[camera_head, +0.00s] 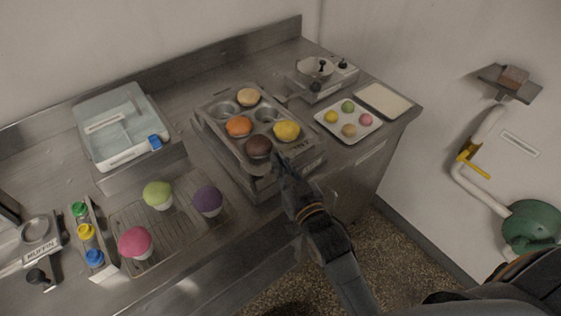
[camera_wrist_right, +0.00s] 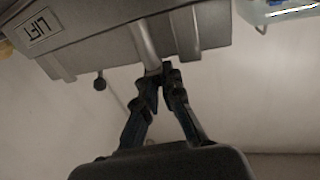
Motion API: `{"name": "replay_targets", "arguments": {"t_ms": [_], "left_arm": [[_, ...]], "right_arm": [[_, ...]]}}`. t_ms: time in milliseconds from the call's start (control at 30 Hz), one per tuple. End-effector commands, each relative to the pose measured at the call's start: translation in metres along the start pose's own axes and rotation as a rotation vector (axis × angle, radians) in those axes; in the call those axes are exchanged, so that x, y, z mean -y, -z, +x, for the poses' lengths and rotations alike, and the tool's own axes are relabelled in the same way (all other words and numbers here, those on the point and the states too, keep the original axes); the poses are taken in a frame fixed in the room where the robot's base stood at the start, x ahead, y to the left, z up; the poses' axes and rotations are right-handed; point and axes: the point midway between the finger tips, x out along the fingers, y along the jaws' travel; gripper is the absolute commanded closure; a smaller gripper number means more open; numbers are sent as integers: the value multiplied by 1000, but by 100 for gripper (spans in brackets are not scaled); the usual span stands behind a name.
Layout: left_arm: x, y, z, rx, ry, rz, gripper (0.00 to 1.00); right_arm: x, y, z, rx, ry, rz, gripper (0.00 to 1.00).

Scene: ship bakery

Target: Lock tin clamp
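The muffin tin (camera_head: 217,121) sits on a grey metal stand (camera_head: 232,167) on the counter. It holds tan, orange, yellow and brown muffins, and some cups are empty. My right gripper (camera_head: 281,163) is at the tin's near right side. In the right wrist view, a grey metal lever (camera_wrist_right: 146,45) hangs from the holder's underside, and the fingertips of my right gripper (camera_wrist_right: 162,74) close together around its end. A label reading LIFT (camera_wrist_right: 40,28) shows at the holder's edge. The exact clamp position is hidden in the head view. My left gripper is out of view.
A clear-lidded box (camera_head: 122,125) stands at the left. Green, pink and purple muffins stand on a wire rack (camera_head: 180,237). A white tray (camera_head: 340,133) of coloured balls and a small appliance (camera_head: 318,75) are behind right.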

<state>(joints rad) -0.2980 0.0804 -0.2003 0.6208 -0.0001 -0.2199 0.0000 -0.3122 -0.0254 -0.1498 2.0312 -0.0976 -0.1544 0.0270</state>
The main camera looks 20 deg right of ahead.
Motion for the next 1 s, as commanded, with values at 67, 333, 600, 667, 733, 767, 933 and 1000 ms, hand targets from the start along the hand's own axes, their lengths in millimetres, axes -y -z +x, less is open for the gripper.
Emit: {"name": "replay_targets", "arguments": {"t_ms": [67, 333, 600, 667, 733, 767, 933, 1000], "left_arm": [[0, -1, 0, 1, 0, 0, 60], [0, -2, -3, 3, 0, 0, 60], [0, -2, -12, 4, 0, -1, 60], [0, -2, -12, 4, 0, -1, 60], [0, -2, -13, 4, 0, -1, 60], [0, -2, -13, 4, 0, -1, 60], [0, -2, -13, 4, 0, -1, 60], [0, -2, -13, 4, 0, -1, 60]], "right_arm": [[0, 0, 0, 0, -1, 0, 100], [0, 1, 0, -3, 27, -4, 100], [0, 2, 1, -4, 163, -8, 100], [0, 1, 1, -3, 190, -9, 100], [0, 1, 1, -4, 215, -5, 100], [0, 1, 1, -4, 223, -5, 100], [0, 1, 0, -1, 244, -1, 100], [0, 0, 0, -1, 245, 0, 100]]}}
